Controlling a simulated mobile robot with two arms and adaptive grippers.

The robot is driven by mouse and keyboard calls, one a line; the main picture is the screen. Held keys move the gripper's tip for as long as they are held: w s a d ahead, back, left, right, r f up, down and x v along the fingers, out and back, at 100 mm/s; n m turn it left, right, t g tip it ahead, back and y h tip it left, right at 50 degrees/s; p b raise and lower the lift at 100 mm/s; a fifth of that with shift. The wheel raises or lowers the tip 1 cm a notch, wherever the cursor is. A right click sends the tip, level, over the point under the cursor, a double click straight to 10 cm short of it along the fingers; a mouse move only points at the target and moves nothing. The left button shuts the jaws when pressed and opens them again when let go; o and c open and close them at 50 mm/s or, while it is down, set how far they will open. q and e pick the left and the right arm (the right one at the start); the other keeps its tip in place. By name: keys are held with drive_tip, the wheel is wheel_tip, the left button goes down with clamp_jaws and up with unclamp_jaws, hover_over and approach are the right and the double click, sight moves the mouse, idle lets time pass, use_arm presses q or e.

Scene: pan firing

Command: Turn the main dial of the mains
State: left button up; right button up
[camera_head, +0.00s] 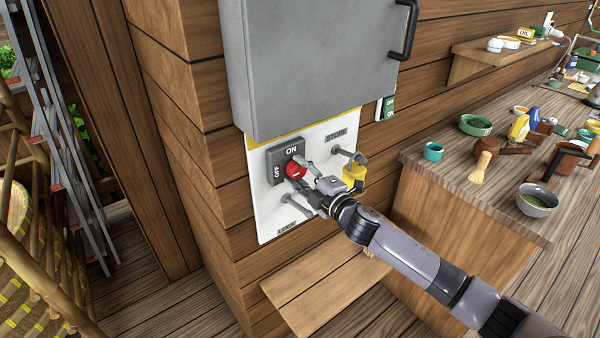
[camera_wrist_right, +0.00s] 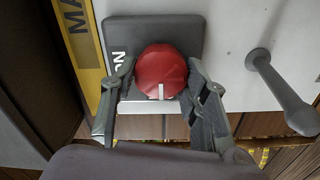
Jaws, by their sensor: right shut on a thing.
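The main dial is a red round knob (camera_head: 295,170) on a dark grey plate (camera_head: 275,164) marked ON at the top and OFF at the left. My right gripper (camera_head: 304,172) reaches it from the lower right and is shut on the dial. In the right wrist view, the dial (camera_wrist_right: 162,70) sits between the two fingers, one on each side. Its white mark points to the bottom of that view, while the ON label lies to the left of the dial. My left gripper is in neither view.
A grey cabinet (camera_head: 310,60) with a black handle hangs above the white panel (camera_head: 262,215). A grey peg (camera_head: 345,153) and a yellow object (camera_head: 353,178) are beside my right gripper. A counter (camera_head: 460,180) with bowls and tools stands at the right.

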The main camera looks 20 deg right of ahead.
drive_tip(key=o, duration=1.1)
drive_tip(key=shift+o, duration=0.2)
drive_tip(key=shift+s, duration=0.15)
drive_tip(key=v, duration=1.1)
drive_tip(key=shift+s+d, duration=0.15)
drive_tip(key=shift+s, duration=0.25)
